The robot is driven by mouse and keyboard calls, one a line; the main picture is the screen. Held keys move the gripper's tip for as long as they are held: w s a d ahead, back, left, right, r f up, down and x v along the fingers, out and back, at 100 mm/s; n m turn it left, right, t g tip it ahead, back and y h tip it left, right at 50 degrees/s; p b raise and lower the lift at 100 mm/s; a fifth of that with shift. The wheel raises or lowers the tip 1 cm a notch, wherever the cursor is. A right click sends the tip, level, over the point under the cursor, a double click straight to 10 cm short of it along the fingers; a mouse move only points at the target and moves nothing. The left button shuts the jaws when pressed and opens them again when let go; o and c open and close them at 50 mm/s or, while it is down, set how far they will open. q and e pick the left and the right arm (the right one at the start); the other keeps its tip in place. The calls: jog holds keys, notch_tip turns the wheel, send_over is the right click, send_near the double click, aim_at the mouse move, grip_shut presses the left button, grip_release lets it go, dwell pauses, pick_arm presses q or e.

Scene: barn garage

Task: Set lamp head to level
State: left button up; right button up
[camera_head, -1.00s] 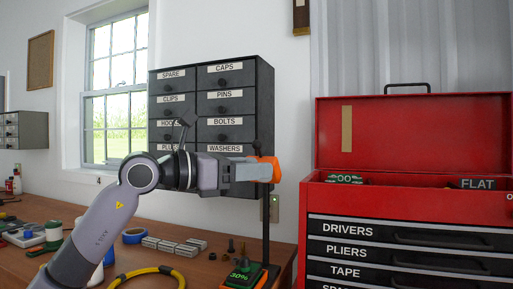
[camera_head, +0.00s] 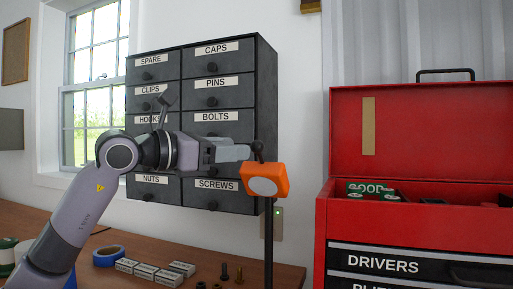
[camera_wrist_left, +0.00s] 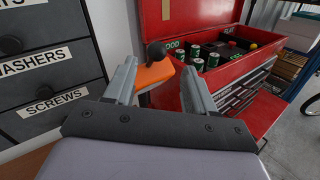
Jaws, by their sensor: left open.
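The lamp head (camera_head: 283,183) is an orange block with a pale panel facing the head camera. It sits at the top of a thin dark post (camera_head: 268,235), with a small black knob (camera_head: 257,147) above it. My left gripper (camera_head: 246,153) is open, its fingers just above and left of the head. In the left wrist view the orange head (camera_wrist_left: 152,75) and its knob (camera_wrist_left: 155,50) show beyond and between the open fingertips (camera_wrist_left: 159,68). I cannot tell whether a finger touches it. My right gripper is not in view.
A dark drawer cabinet (camera_head: 220,125) hangs behind my left arm. A red toolbox (camera_head: 440,215) with an open lid stands to the right, holding green cans. Blue tape (camera_head: 108,256), small grey blocks (camera_head: 150,271) and bolts (camera_head: 239,273) lie on the wooden bench.

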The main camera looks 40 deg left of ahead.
aim_at(252, 145)
pick_arm(q)
jog(key=p+x, duration=0.1)
jog(key=x, duration=0.2)
jog(key=p+x, duration=0.1)
jog(key=x, duration=0.2)
jog(key=shift+a+r, duration=0.2)
jog(key=shift+a, duration=0.05)
jog(key=shift+p+x, duration=0.3)
jog(key=shift+x, duration=0.55)
jog(key=shift+f, duration=0.2)
grip_shut()
